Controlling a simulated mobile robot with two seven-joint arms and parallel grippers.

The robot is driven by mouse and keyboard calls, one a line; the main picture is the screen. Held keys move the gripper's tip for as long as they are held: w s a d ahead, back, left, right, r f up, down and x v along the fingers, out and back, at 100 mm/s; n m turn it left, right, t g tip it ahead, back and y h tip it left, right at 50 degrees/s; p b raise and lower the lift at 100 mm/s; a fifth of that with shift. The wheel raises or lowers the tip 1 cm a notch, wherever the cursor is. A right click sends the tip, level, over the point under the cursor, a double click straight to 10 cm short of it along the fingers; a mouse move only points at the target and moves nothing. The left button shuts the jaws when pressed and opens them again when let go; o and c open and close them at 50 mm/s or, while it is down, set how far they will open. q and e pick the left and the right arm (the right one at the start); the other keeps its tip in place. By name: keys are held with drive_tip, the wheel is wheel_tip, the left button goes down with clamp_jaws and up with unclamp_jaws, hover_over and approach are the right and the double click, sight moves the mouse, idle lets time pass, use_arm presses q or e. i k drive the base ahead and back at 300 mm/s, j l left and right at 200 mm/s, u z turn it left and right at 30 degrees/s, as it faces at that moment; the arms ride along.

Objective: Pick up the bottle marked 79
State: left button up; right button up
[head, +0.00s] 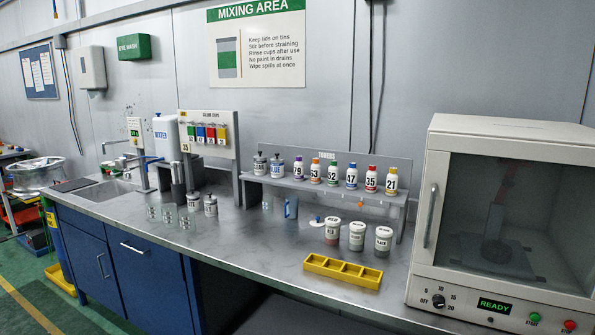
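The bottle marked 79 (298,171) stands upright on the raised toner shelf (330,186). It is white with a purple cap. A grey-lidded container (277,168) stands to its left, and the bottle marked 63 (315,170), with an orange cap, stands to its right. Neither of my grippers is in the head view.
Bottles marked 52, 47, 35 and 21 (391,182) continue along the shelf. Below it are a blue jug (291,207), several lidded cups (332,232) and a yellow tray (343,272). A large machine (505,215) stands at the right.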

sight(299, 166)
drive_tip(key=j+z, duration=0.1)
drive_tip(key=z, duration=0.3)
drive_tip(key=i+j+z, duration=0.1)
drive_tip(key=z, duration=0.3)
drive_tip(key=j+z, duration=0.1)
drive_tip(key=z, duration=0.25)
drive_tip(key=j+z, duration=0.35)
drive_tip(key=j, duration=0.15)
drive_tip(key=j+z, duration=0.35)
drive_tip(key=j, duration=0.15)
drive_tip(key=j+z, duration=0.1)
drive_tip(key=j, duration=0.25)
drive_tip(key=k+j+z, duration=0.1)
drive_tip(key=j, duration=0.25)
drive_tip(key=k+j+z, duration=0.1)
drive_tip(key=j, duration=0.25)
